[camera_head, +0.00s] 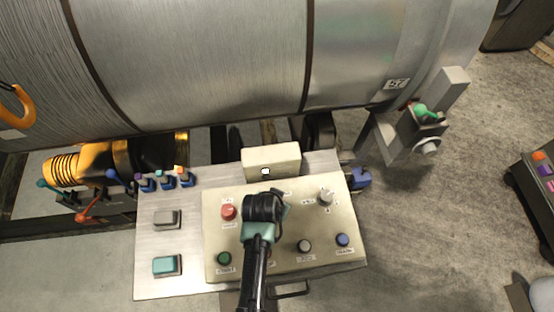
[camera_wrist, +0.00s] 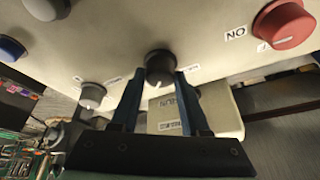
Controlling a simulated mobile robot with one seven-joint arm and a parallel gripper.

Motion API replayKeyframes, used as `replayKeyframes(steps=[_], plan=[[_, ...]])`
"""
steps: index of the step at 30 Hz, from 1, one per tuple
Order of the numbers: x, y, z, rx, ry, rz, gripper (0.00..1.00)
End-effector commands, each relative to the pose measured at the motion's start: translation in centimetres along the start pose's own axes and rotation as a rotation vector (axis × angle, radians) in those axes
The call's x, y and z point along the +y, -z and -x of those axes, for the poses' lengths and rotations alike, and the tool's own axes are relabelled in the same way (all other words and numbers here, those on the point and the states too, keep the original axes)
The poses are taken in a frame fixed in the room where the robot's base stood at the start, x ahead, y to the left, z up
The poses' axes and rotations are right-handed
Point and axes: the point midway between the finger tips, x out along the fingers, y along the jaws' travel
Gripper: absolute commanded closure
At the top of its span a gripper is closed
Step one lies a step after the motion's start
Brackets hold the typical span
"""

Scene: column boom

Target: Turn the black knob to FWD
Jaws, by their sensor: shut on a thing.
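The black knob (camera_wrist: 158,66) sits on the beige control panel between the two dark blue fingers of my gripper (camera_wrist: 158,80) in the wrist view. The fingers are shut on its sides. A small pale mark shows on the knob's lower edge there, on the side toward the beige box. Labels beside the knob are partly covered, and I cannot read FWD. In the head view my gripper (camera_head: 264,206) hangs over the upper middle of the control panel (camera_head: 300,268) and hides the knob.
A beige box (camera_head: 271,161) stands behind the panel. A large metal drum (camera_head: 200,60) fills the back.

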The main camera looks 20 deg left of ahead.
Motion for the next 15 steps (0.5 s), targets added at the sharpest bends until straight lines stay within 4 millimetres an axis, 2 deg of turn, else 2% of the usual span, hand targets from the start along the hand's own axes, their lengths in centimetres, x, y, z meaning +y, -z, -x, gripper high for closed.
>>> replayKeyframes(steps=[15], plan=[[-0.09,0.1,0.04,0.003,-0.01,-0.033,1.0]])
